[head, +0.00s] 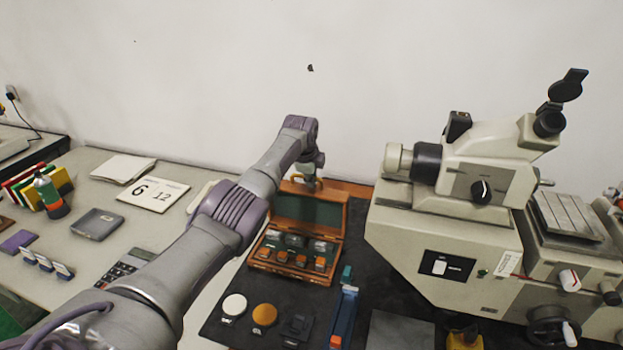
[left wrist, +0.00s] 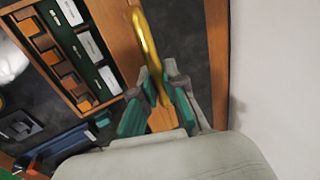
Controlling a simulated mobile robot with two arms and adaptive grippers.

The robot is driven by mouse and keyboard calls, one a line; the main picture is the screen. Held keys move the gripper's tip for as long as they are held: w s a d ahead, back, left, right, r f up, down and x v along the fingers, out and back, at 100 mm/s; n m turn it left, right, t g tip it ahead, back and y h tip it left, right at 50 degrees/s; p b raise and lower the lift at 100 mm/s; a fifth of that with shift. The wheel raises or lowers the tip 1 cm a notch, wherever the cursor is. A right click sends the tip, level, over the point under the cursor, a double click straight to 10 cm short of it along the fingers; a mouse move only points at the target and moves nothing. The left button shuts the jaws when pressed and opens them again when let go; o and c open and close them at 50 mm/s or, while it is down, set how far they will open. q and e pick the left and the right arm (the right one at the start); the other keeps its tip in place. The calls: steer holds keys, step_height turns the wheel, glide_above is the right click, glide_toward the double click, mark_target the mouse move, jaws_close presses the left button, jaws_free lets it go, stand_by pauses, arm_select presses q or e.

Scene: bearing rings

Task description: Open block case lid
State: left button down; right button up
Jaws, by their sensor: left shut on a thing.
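The wooden block case (head: 293,274) stands on the dark mat with its lid (head: 308,214) raised, leaning back and showing a green lining. Blocks sit in rows in the case. My left gripper (head: 306,183) is at the lid's top edge, partly hidden by its wrist. In the left wrist view, its teal-padded fingers (left wrist: 163,105) are shut on the curved brass handle (left wrist: 146,42) at the lid. The case's open compartments (left wrist: 75,55) show at upper left there. My right gripper is in neither view.
A large cream measuring machine (head: 480,220) stands close on the right. The wall is close behind the case. On the mat (head: 365,300) in front lie a white disc (head: 234,305), an orange disc (head: 264,315) and a blue tool (head: 344,315).

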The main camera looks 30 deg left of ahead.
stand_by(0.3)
arm_select(q)
steer(key=c, duration=1.2)
jaws_free()
steer(key=shift+v, duration=0.8)
steer(key=a+v, duration=0.1)
steer(key=v, duration=0.9)
steer(key=shift+d+r, duration=0.2)
steer(key=shift+d, duration=0.25)
steer(key=shift+s+f, duration=0.1)
steer(key=shift+s, duration=0.05)
